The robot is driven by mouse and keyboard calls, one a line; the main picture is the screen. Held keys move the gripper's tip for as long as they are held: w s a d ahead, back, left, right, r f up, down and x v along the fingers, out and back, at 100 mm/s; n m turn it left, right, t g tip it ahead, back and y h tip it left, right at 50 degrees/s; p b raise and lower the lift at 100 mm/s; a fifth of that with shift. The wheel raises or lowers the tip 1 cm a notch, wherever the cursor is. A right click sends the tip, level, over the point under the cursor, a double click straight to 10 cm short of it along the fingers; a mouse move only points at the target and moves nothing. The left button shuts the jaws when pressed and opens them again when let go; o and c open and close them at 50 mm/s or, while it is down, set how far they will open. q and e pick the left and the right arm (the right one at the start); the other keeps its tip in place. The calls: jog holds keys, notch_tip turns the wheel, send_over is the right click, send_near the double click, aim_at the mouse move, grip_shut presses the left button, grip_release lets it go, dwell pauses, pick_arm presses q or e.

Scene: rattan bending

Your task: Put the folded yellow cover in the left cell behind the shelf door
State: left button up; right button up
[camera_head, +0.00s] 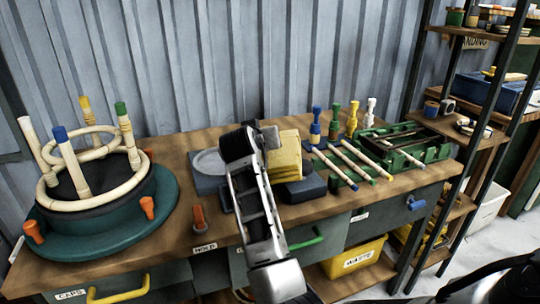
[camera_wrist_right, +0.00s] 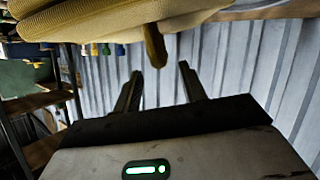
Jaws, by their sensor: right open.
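The folded yellow cover (camera_head: 284,158) lies in a thick stack near the middle of the workbench (camera_head: 190,265), close to the dark blocks. My right gripper (camera_head: 268,138) is just left of it at its upper edge, at the end of the arm in the middle of the head view. In the right wrist view, which looks upside down, the cover (camera_wrist_right: 120,20) fills the top. A narrow yellow tab (camera_wrist_right: 155,48) sticks out toward the space between the two parted, empty fingers (camera_wrist_right: 160,78). My left gripper is out of view. I cannot make out the shelf door or its left cell.
A round rattan frame (camera_head: 85,180) stands on a green base at the left. Colored pegs (camera_head: 334,120), pale rods (camera_head: 350,160) and a green rack (camera_head: 430,150) lie right of the cover. An open shelf (camera_head: 475,135) stands at the right. A corrugated wall is behind.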

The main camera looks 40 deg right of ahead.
jog(key=x, duration=0.5)
jog(key=shift+r, duration=0.1)
jog(key=shift+a, duration=0.1)
grip_shut()
jog(key=shift+r, duration=0.15)
jog(key=shift+w+r, duration=0.1)
jog(key=shift+r, duration=0.2)
notch_tip(320, 180, up, 2)
jog(key=shift+r, duration=0.1)
jog(key=w+r+v, duration=0.1)
jog(key=v, duration=0.7)
jog(key=r+v, duration=0.2)
jog(key=v, duration=0.6)
jog(key=shift+r, duration=0.45)
